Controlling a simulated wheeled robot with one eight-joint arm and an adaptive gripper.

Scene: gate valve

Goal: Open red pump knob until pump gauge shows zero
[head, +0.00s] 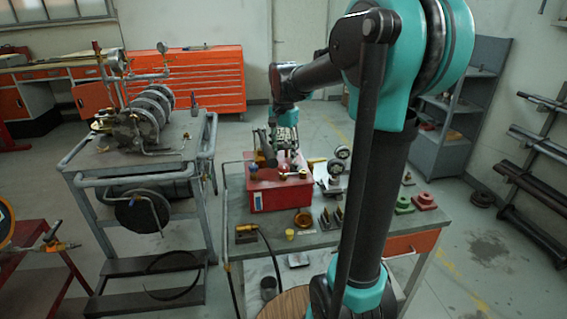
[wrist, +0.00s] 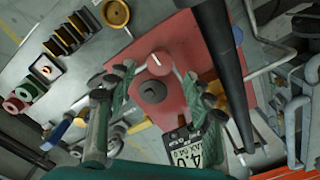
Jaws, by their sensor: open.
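The red pump (head: 285,193) stands on the workbench, and its red top also shows in the wrist view (wrist: 185,40). The red knob (wrist: 160,63), round with a white line, is on that top. A dark grey round cap (wrist: 152,91) sits beside it. My gripper (head: 285,146) is above the pump. In the wrist view my gripper (wrist: 162,82) is open, its two green fingers either side of the knob and cap; I cannot tell whether they touch. Two small round gauges (head: 339,160) stand right of the pump in the head view; their readings are too small to tell.
A grey cart (head: 90,163) with machinery stands to the left. Bare floor shows between cart and bench.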

